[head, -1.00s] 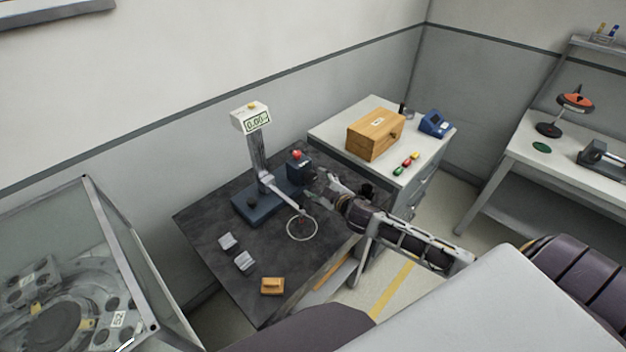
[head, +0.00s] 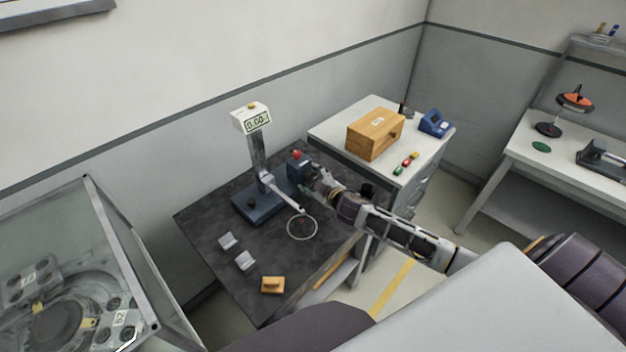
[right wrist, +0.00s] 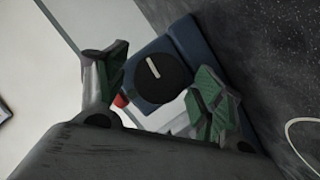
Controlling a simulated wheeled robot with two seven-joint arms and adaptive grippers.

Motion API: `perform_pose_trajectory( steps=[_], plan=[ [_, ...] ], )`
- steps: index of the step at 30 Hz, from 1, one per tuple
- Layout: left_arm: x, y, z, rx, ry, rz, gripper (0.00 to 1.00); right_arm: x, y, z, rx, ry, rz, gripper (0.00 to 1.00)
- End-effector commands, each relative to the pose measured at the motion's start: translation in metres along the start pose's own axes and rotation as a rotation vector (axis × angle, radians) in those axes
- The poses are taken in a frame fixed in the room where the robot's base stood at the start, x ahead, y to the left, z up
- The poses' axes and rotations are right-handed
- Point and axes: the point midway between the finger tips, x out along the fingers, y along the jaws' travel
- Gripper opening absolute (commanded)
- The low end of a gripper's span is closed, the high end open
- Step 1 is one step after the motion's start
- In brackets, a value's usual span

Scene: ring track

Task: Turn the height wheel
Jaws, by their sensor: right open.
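A black round wheel (right wrist: 157,77) with a white mark sits on the face of a dark blue box. In the head view this box (head: 298,168) has a red button on top and stands beside the gauge's column; I take the wheel to be the height wheel. My right gripper (head: 314,184) is at the box's right side. In the right wrist view its green-padded fingers (right wrist: 160,86) are open, one on each side of the wheel. I cannot tell whether they touch it. My left gripper is not in view.
The gauge (head: 258,165) has a white display and an arm over a ring (head: 302,228) on the dark table (head: 225,195). Two grey blocks and an orange block (head: 272,284) lie at the front. A white cabinet (head: 335,135) with a wooden box (head: 375,133) stands behind.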

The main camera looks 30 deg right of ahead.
Motion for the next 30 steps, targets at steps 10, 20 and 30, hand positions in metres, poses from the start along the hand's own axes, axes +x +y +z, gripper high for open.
perform_pose_trajectory(
  steps=[10, 20, 30],
  plan=[
    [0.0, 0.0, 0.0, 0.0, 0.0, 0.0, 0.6, 0.0, 0.0, 0.0, 0.0, 0.0, 0.0, 0.38],
    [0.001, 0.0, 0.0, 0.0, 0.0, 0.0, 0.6, 0.0, 0.0, 0.0, -0.006, 0.0, 0.003, 0.22],
    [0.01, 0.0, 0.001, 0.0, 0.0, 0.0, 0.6, 0.0, -0.002, 0.001, -0.085, 0.001, 0.037, 0.23]
  ],
)
